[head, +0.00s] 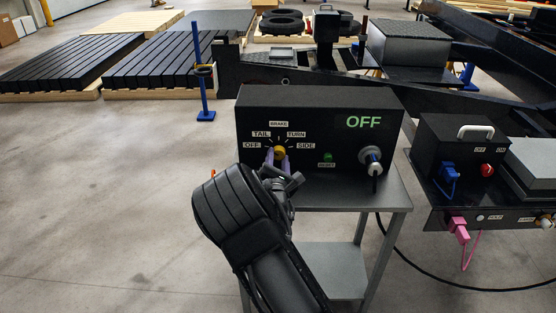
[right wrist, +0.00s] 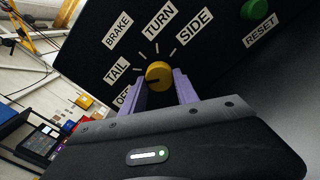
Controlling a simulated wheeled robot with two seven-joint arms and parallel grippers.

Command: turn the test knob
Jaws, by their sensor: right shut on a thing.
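The yellow test knob (head: 280,151) is on the front of a black test box (head: 225,120), amid the labels OFF, TAIL, BRAKE, TURN and SIDE. It also shows in the right wrist view (right wrist: 159,75), where a dark mark on its face seems to point towards the OFF side. My right gripper (head: 279,158) is shut on the knob, with one purple finger on each side of it; the fingers also show in the right wrist view (right wrist: 160,88). The box's display (head: 364,122) reads OFF in green. My left gripper is not in view.
A green RESET button (head: 327,156) and a plugged socket (head: 371,160) are right of the knob. The box stands on a grey metal cart (head: 392,195). A smaller black box (head: 450,135) with plugs stands at the right, and a black cable (head: 410,265) lies on the floor.

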